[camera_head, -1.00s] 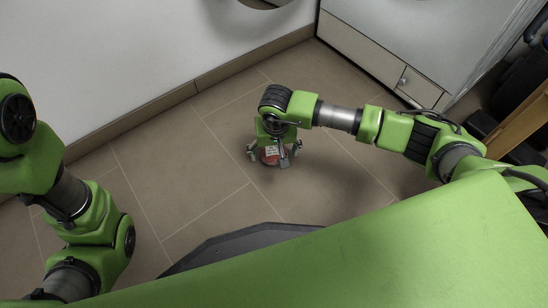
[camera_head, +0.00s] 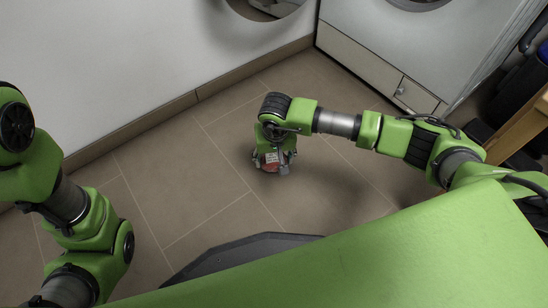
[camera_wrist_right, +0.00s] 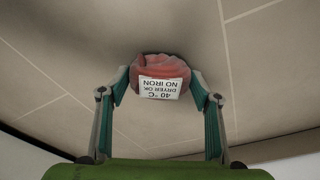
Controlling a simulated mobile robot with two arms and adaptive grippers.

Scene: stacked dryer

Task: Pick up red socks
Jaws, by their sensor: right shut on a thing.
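The red socks show in the right wrist view as a rolled red bundle (camera_wrist_right: 160,68) with a white label reading "40 °C, DRYER OK, NO IRON". My right gripper (camera_wrist_right: 160,82) is shut on the bundle, one finger on each side. In the head view the right gripper (camera_head: 273,160) points down over the tiled floor, and a bit of the red socks (camera_head: 271,168) shows between its fingers. I cannot tell whether the bundle touches the floor. My left arm is at the left of the head view, but its gripper is out of view.
The tiled floor (camera_head: 200,190) around the right gripper is clear. A white machine front (camera_head: 370,40) with a round door stands at the upper right. A white panel (camera_head: 110,60) with a round opening fills the upper left. A wooden piece (camera_head: 520,125) is at the right edge.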

